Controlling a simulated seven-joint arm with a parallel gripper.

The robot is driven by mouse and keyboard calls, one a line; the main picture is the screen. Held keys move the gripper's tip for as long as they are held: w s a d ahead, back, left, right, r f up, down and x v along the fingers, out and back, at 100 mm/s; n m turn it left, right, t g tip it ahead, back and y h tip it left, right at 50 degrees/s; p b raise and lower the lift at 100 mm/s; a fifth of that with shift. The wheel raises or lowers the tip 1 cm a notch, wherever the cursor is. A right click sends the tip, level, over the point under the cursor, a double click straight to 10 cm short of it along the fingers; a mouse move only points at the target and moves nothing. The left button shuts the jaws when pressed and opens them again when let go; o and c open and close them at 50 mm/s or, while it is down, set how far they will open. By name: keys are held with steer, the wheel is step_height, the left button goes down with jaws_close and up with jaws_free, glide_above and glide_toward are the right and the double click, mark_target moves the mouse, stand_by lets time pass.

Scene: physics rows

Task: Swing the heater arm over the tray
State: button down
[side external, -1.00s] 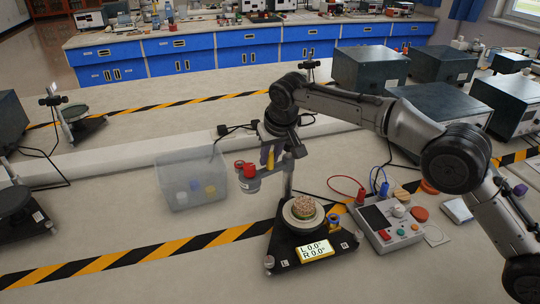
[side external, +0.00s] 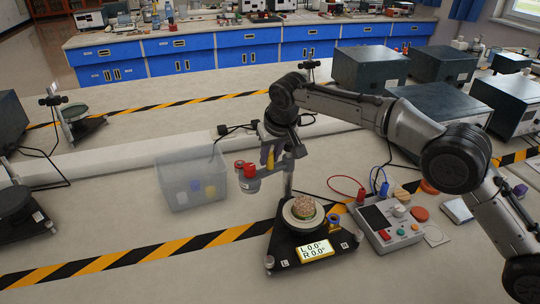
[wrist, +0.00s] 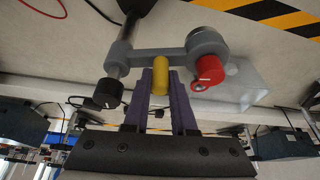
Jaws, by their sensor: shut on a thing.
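The grey heater arm (side external: 273,168) reaches left from its post, and its head with the red knob (side external: 246,170) hangs left of the tray, near the clear bin. The round tray (side external: 289,218) sits on the black base and holds a brownish speckled lump (side external: 303,207). My gripper (side external: 267,158) is shut on the yellow handle of the heater arm. In the wrist view the purple fingers of my gripper (wrist: 160,80) stand either side of the yellow handle (wrist: 160,73); the grey arm (wrist: 165,52) and red knob (wrist: 208,70) show beyond.
A clear bin (side external: 190,180) with small coloured pieces stands just left of the heater head. A control box (side external: 390,219) with red and blue leads stands right of the base. The base's display (side external: 314,250) reads L 0.0°, R 0.0°. Striped tape crosses the bench.

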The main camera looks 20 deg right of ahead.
mark_target(293, 161)
steer(key=shift+d+r, duration=0.1)
stand_by(0.4)
steer(key=s+n+y, duration=0.1)
steer(key=n, duration=0.1)
steer(key=s+d+n, duration=0.1)
steer(key=n, duration=0.1)
steer(key=shift+n+g+y, duration=0.3)
steer(key=shift+y, duration=0.1)
steer(key=n, duration=0.1)
steer(key=s+d+n+y, duration=0.1)
steer(key=n, duration=0.1)
steer(key=shift+s+d+g, duration=0.1)
steer(key=shift+d+g, duration=0.05)
steer(key=shift+g, duration=0.15)
steer(key=n, duration=0.1)
steer(key=d+n+g, duration=0.1)
steer(key=n, duration=0.1)
steer(key=n+y, duration=0.1)
steer(key=shift+s+d+n+g, duration=0.3)
steer(key=shift+s+d+n, duration=0.1)
steer(key=shift+d+n+g, duration=0.4)
steer(key=shift+d+n, duration=0.2)
steer(key=shift+n, duration=0.7)
steer(key=shift+s, duration=0.1)
steer(key=c, duration=0.7)
jaws_free()
